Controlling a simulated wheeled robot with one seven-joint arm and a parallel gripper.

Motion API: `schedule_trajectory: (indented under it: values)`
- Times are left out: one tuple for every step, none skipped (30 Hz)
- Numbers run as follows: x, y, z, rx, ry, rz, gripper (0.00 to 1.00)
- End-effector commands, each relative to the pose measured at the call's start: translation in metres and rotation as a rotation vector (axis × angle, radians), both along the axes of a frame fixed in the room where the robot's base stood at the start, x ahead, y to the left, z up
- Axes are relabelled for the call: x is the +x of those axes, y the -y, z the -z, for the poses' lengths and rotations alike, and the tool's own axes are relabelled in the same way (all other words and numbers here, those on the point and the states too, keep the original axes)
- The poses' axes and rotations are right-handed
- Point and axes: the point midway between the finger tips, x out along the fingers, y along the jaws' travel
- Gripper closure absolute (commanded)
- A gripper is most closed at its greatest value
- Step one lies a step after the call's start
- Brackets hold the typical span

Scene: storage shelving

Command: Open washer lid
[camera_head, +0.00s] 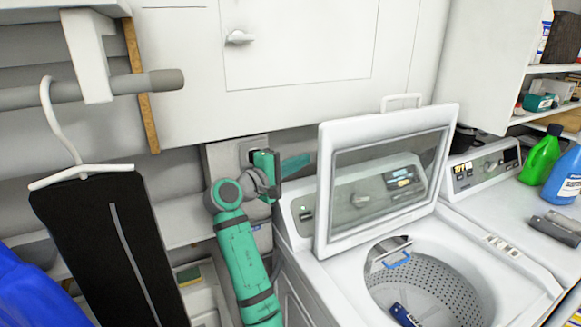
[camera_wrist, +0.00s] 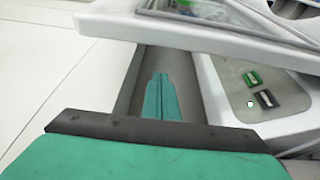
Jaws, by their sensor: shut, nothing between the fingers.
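The washer lid (camera_head: 325,190) is raised and stands tilted up from the washer (camera_head: 340,280), its glass panel facing the camera and a handle (camera_head: 401,100) on its top edge. The drum (camera_head: 450,295) below is open to view. My gripper (camera_head: 308,160) is shut and empty, to the left of the lid and partly behind it, near the back wall. In the wrist view, my green fingers (camera_wrist: 160,97) are together, the lid's edge (camera_wrist: 185,28) crosses above them, and the control panel (camera_wrist: 245,90) is at right. Contact with the lid cannot be told.
A white cupboard (camera_head: 300,40) hangs above. A second machine (camera_head: 490,200) stands at right with a green bottle (camera_head: 541,155) and a blue bottle (camera_head: 565,178) on it. A hanger (camera_head: 85,175) with a black garment (camera_head: 100,240) hangs at left.

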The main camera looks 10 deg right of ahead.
Motion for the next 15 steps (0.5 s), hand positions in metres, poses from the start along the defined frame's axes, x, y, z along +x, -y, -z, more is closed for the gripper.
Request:
schedule_trajectory:
  values:
    - [-0.004,0.002,0.000,0.001,0.001,0.000,1.00]
    - [-0.008,0.003,0.000,0.000,0.001,0.000,1.00]
    - [-0.012,0.004,0.000,0.001,0.001,0.001,1.00]
    - [-0.016,0.005,0.000,0.001,0.002,0.001,1.00]
    - [-0.019,0.006,0.000,0.001,0.000,0.002,1.00]
    - [-0.022,0.007,0.000,0.001,0.001,0.002,1.00]
    - [-0.025,0.008,-0.001,0.001,0.001,0.002,1.00]
    - [-0.027,0.009,-0.001,0.001,0.001,0.001,1.00]
    - [-0.030,0.009,-0.001,0.001,0.002,0.001,1.00]
    - [-0.032,0.010,-0.001,0.001,0.002,0.001,1.00]
    - [-0.034,0.010,-0.001,0.001,0.001,0.000,1.00]
    - [-0.036,0.011,-0.001,0.001,-0.001,0.000,1.00]
    - [-0.037,0.011,-0.001,0.000,0.000,0.000,1.00]
    - [-0.038,0.011,-0.001,0.000,0.000,0.000,1.00]
    - [-0.038,0.011,-0.001,0.001,-0.001,0.000,1.00]
